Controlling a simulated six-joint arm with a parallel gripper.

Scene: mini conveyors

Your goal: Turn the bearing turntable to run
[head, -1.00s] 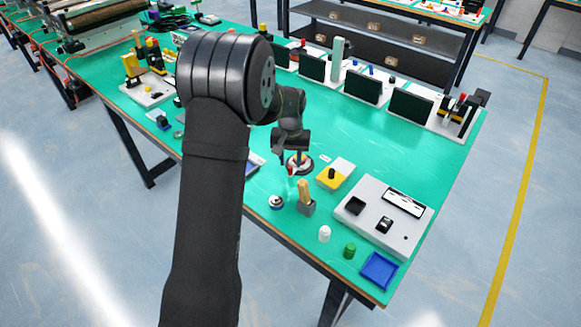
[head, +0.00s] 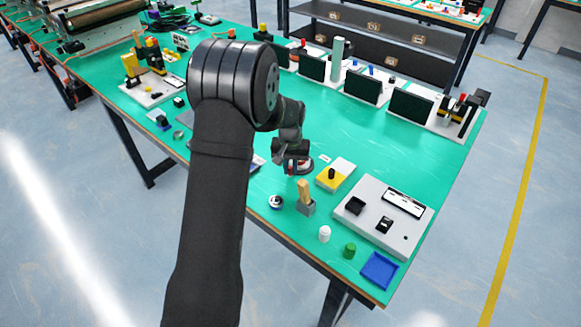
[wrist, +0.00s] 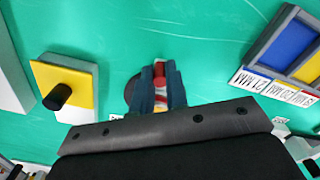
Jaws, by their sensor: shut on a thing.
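The bearing turntable (head: 305,166) is a small round piece with a dark and whitish rim and some red on it, on the green table left of the yellow-and-white block. My gripper (head: 291,168) is down at its left side and hides much of it. In the wrist view, my gripper (wrist: 160,76) points down with its two blue-grey fingers closed on a narrow red and white part (wrist: 159,70), which seems to be the turntable's pointer or handle. A dark round edge of the turntable (wrist: 131,93) shows beside the left finger. Its marked positions are hidden or too small to read.
A yellow-and-white block with a black knob (head: 335,175) stands close on the right. A wooden-handled piece in a grey holder (head: 306,200) and a small round piece (head: 276,202) are in front. A grey panel (head: 365,222) lies farther right.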

